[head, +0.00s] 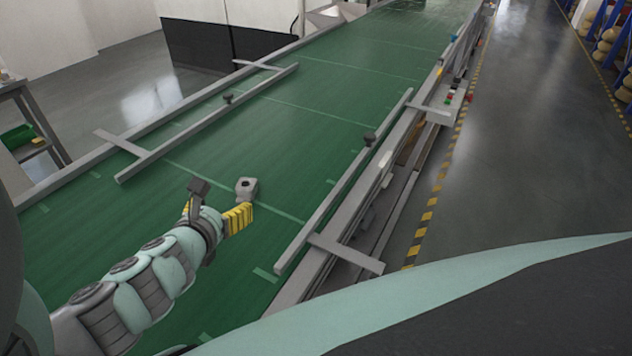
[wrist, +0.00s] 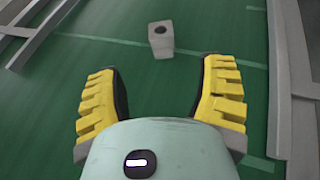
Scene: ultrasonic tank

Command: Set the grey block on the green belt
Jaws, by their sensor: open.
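The grey block (head: 246,188) has a dark round hole in its top and stands on the green belt (head: 290,120). In the wrist view the block (wrist: 160,38) is upright on the belt (wrist: 190,15), beyond my fingertips and roughly centred between them. My gripper (head: 222,205) has yellow ribbed fingers. In the wrist view my gripper (wrist: 160,75) is open, with nothing between its fingers. In the head view it is just left of and nearer than the block, and a small gap shows between them in the wrist view.
Grey guide rails run along the belt on the left (head: 205,125) and right (head: 345,185). A control box with buttons (head: 450,100) sits on the right frame. The belt around the block is clear.

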